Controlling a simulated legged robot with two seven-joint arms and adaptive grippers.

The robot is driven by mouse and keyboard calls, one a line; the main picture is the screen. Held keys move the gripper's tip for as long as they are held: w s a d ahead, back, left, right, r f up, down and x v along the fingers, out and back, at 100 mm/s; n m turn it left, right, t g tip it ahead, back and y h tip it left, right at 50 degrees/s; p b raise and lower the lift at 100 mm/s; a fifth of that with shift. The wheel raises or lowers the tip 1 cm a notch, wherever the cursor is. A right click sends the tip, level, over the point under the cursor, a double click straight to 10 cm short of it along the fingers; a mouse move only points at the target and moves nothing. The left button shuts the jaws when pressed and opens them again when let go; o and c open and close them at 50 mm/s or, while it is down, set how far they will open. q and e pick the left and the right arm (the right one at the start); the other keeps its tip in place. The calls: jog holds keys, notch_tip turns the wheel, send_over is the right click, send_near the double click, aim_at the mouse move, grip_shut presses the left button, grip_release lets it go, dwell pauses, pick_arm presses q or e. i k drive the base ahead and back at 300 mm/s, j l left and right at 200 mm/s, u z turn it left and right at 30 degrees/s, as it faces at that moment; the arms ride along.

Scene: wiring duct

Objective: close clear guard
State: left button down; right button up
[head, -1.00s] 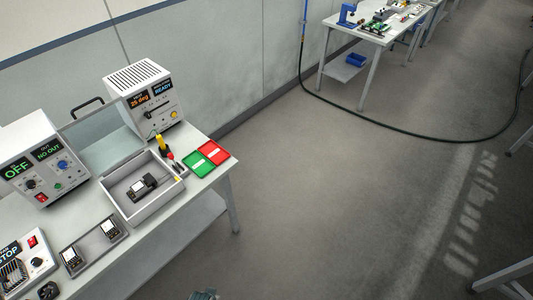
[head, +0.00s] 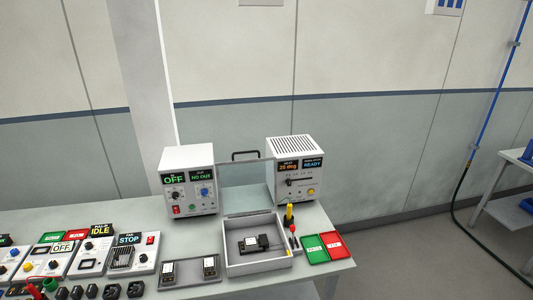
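The clear guard (head: 246,186) is a see-through panel with a black handle (head: 245,154) on its top edge. It stands raised at the back of a white open-topped box (head: 259,267), between two instrument units. Inside the box lies a small black device with a white label (head: 252,243). Neither of my grippers is in view.
A white unit reading OFF (head: 188,183) stands left of the guard, and a vented unit reading READY (head: 299,172) stands right. Green (head: 314,248) and red (head: 334,245) trays, upright tools (head: 289,218) and a grey holder (head: 190,271) flank the box. More devices fill the bench's left.

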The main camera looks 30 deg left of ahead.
aim_at(259, 159)
jog(key=u, duration=1.2)
